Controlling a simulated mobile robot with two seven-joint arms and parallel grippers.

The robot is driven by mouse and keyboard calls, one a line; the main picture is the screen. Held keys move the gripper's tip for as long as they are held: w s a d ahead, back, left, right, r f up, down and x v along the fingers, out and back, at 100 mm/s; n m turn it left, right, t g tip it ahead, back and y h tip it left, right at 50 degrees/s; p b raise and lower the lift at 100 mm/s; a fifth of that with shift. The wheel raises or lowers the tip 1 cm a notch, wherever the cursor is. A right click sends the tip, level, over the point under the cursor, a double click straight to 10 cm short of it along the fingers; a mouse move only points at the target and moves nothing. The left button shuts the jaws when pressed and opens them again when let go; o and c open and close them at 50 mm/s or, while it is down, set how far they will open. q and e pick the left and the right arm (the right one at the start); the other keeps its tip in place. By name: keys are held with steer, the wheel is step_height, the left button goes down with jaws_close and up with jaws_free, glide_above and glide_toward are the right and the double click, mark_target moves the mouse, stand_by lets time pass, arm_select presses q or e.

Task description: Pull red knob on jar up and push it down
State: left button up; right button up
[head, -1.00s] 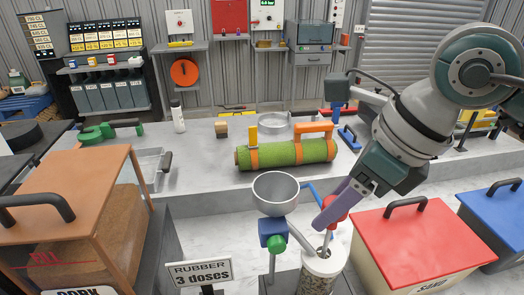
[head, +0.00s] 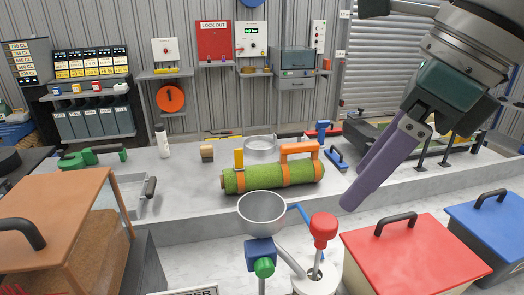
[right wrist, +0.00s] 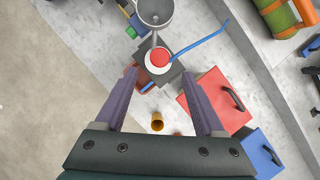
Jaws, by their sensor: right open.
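The red knob (head: 323,228) stands upright on a metal rod above the round white top of the jar (head: 316,282) in the head view. The jar's lower part is cut off by the bottom edge. In the right wrist view the knob (right wrist: 159,58) shows from above, beyond and between the fingertips. My right gripper (head: 364,192) has purple fingers and is up and to the right of the knob, apart from it. In the right wrist view the gripper (right wrist: 166,82) is open, with its fingers wide apart and nothing between them. My left gripper is not in view.
A grey funnel (head: 262,212) with a blue valve body stands just left of the knob. A red-lidded box (head: 415,255) and a blue-lidded box (head: 492,222) stand to the right. A green turf roll (head: 272,175) lies on the bench behind.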

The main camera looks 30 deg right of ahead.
steer(key=shift+s+r, duration=0.1)
steer(key=shift+r, duration=0.1)
